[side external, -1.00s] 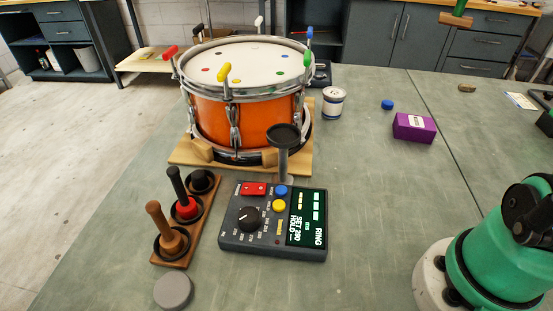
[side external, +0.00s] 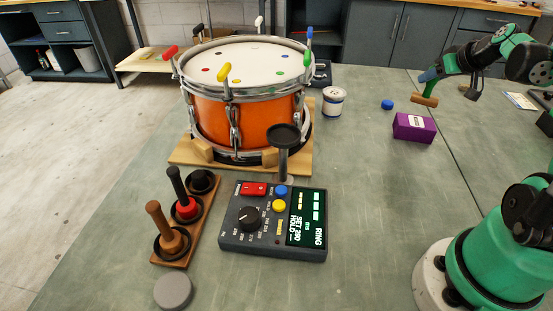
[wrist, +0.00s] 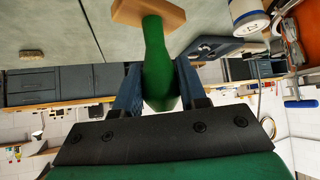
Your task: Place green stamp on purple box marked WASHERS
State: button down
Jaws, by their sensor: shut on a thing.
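The green stamp has a green handle (wrist: 156,62) and a wooden block base (wrist: 148,12). My gripper (wrist: 158,88) is shut on the handle. In the side external view the stamp's wooden block (side external: 424,99) hangs below my gripper (side external: 431,75), block downward. The purple box (side external: 413,127) with a white label stands on the bench; the label's word is too small to read. The stamp appears just above the box in the picture, with a gap between them. Its exact depth over the box cannot be told. The box is not visible in the wrist view.
The bench in front of the box is clear.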

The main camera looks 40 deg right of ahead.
aim_at(427, 97)
jog(key=shift+f, duration=2.35)
jog(key=shift+f, duration=0.1)
jog(key=shift+c, duration=2.4)
grip_release()
jog(key=v, duration=1.2)
jog(key=w+a+f+n+y, duration=0.1)
jog(key=w+a+n, duration=0.1)
jog(key=a, duration=1)
jog(key=w+a+f+n+g+y, duration=0.1)
jog(key=w+a, duration=0.4)
jog(key=a, duration=0.8)
jog(key=shift+a+f+n+y, duration=0.25)
jog(key=shift+f+n+y, duration=0.25)
jog(key=shift+n+y, duration=0.25)
